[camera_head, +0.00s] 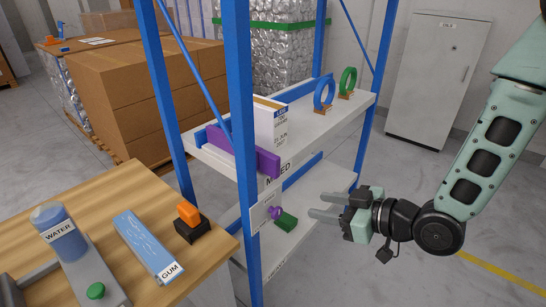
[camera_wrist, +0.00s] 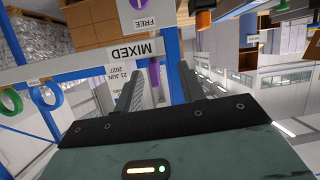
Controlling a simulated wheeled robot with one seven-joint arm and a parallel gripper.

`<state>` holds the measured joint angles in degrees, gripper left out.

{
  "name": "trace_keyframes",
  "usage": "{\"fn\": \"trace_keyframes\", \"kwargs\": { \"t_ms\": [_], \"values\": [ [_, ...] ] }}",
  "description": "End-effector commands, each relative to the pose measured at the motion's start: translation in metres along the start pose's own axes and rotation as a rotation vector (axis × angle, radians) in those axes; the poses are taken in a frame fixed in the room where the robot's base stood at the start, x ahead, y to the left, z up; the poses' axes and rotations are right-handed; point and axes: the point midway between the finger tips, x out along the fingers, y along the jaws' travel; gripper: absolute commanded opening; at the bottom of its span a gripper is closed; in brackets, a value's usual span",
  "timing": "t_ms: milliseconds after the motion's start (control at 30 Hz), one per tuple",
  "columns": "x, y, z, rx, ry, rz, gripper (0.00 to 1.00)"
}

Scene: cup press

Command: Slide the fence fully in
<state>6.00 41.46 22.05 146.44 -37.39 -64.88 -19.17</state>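The fence looks to be the long purple panel (camera_head: 255,158) standing on edge at the near left end of the upper shelf (camera_head: 335,105). Its front end is beside the MIXED label. In the wrist view its narrow purple end (camera_wrist: 155,78) shows between my fingers, beyond their tips. My gripper (camera_head: 312,203) is open and empty, in front of the rack and to the right of the fence, fingers pointing left toward the rack. The gripper is apart from the fence.
A white labelled box (camera_head: 268,125) stands behind the fence. Blue (camera_head: 324,92) and green (camera_head: 347,80) rings stand farther right. A blue post (camera_head: 240,150) rises close left. A purple knob (camera_head: 274,213) and green block (camera_head: 286,221) are lower. A wooden table (camera_head: 120,200) is at left.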

Motion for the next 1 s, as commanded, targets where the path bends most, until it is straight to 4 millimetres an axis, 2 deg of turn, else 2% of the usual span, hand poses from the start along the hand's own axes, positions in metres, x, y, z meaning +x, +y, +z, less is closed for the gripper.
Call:
{"fn": "trace_keyframes", "kwargs": {
  "t_ms": [200,333,467,733,800,1000],
  "values": [
    [-0.017,0.014,-0.018,0.054,0.274,0.045,0.4],
    [-0.023,0.018,-0.023,0.066,0.341,0.06,0.4],
    [-0.018,0.019,-0.024,0.064,0.353,0.063,0.4],
    [0.009,0.02,-0.032,0.062,0.353,0.062,0.4],
    [0.022,0.022,-0.043,0.066,0.352,0.06,0.4],
    [0.061,0.024,-0.058,0.068,0.35,0.06,0.4]
  ]
}}
